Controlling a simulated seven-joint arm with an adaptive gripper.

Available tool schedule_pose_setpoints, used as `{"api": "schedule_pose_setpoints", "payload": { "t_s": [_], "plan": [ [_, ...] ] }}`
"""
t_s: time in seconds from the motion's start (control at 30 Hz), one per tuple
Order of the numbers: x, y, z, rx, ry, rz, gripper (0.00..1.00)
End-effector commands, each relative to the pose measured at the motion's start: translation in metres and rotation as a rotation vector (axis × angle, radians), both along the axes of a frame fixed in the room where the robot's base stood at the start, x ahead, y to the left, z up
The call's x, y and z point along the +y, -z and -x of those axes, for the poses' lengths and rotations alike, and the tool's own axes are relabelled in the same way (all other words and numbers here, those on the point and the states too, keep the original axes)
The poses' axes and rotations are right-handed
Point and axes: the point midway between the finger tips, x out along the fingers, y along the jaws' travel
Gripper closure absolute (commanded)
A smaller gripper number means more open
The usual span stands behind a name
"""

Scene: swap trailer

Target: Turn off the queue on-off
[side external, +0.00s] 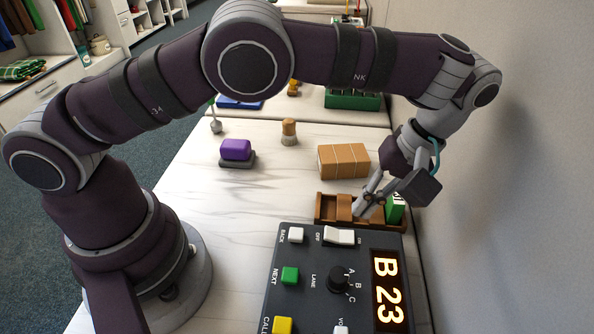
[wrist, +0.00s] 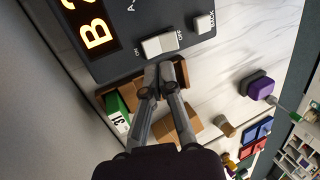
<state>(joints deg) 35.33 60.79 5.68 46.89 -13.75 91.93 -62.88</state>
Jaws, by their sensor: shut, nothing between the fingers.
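The queue panel (side external: 305,262) is a dark box with a lit orange display (side external: 388,290) reading "B 23". Its white on-off rocker (side external: 339,236) sits near the panel's far edge, with OFF at its left and ON at its right. I cannot tell which end is pressed down. In the wrist view the rocker (wrist: 160,44) lies just beyond my fingertips, with ON at left and OFF at right. My gripper (side external: 362,208) is shut and empty, pointing down near the wooden tray just behind the panel. The fingertips (wrist: 160,72) appear apart from the rocker.
The panel also has a white BACK button (side external: 296,235), a green NEXT button (side external: 290,275), a yellow button (side external: 283,325) and a black lane knob (side external: 339,279). The wooden tray (side external: 326,208), a green-and-white block (side external: 395,208) and a cardboard box (side external: 343,160) stand behind. A wall is at right.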

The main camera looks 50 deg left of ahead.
Motion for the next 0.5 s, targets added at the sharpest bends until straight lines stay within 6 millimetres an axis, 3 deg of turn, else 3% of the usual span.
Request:
{"api": "schedule_pose_setpoints", "payload": {
  "t_s": [0.2, 0.5],
  "plan": [
    [-0.005, -0.018, -0.005, -0.001, -0.001, 0.0, 1.0],
    [-0.005, -0.021, -0.005, 0.001, 0.0, -0.001, 1.0]
  ]
}}
